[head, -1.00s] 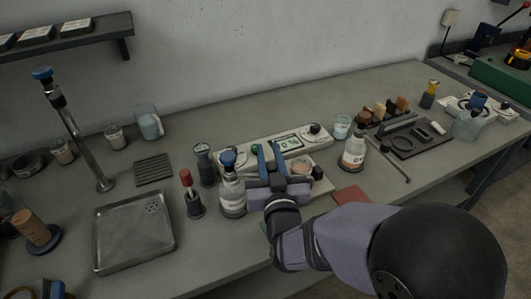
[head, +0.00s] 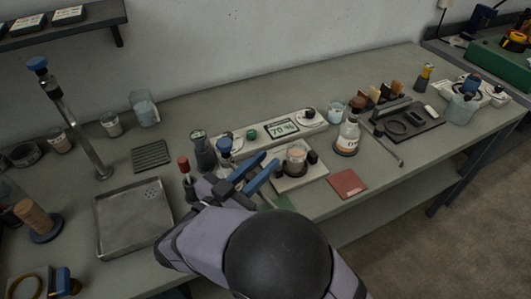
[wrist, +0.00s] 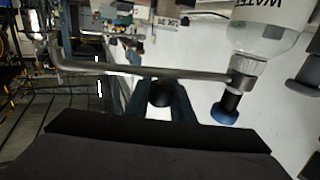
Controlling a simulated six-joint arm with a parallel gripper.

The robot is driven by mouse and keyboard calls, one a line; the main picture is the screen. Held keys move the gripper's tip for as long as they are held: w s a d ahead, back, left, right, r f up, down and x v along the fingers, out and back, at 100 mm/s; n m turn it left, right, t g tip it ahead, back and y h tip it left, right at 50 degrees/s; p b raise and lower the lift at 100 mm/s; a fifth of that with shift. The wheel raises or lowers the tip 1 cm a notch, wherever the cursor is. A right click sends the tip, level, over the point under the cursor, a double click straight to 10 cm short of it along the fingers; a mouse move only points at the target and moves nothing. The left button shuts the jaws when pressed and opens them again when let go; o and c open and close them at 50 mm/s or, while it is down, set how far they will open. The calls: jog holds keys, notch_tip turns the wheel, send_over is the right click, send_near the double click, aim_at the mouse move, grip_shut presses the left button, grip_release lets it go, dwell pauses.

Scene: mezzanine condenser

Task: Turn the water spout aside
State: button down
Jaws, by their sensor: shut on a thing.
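The exact contact is partly hidden. In the head view the fingers point up and right, beside the bottle.
A dark bottle (head: 202,152) and a red-topped bottle (head: 185,166) stand left of the water bottle. A metal tray (head: 128,215) lies further left. A display unit (head: 284,128) sits behind.

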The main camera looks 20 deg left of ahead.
aim_at(251, 174)
jog(key=shift+s+a+r+m+g+h, duration=0.1)
jog(key=shift+s+m+g+h, duration=0.35)
jog(key=shift+h, duration=0.25)
jog(key=shift+s+a+f+m+g+h, duration=0.1)
jog(key=shift+s+a+m+g+h, duration=0.2)
jog(key=shift+m+h, duration=0.35)
jog(key=shift+s+d+r+m+g+h, duration=0.1)
jog(key=shift+s+m+g+h, duration=0.15)
jog(key=shift+s+m+h, duration=0.35)
jog(key=shift+w+h, duration=0.15)
jog(key=shift+h, duration=0.2)
jog(key=shift+a, duration=0.1)
jog(key=c, duration=1.5)
grip_release()
jog(key=shift+c, duration=0.2)
jog(key=shift+s+a, duration=0.3)
jog(key=shift+s, duration=0.2)
jog(key=b+v, duration=0.1)
jog(key=v, duration=0.5)
jog(key=shift+b, duration=0.4)
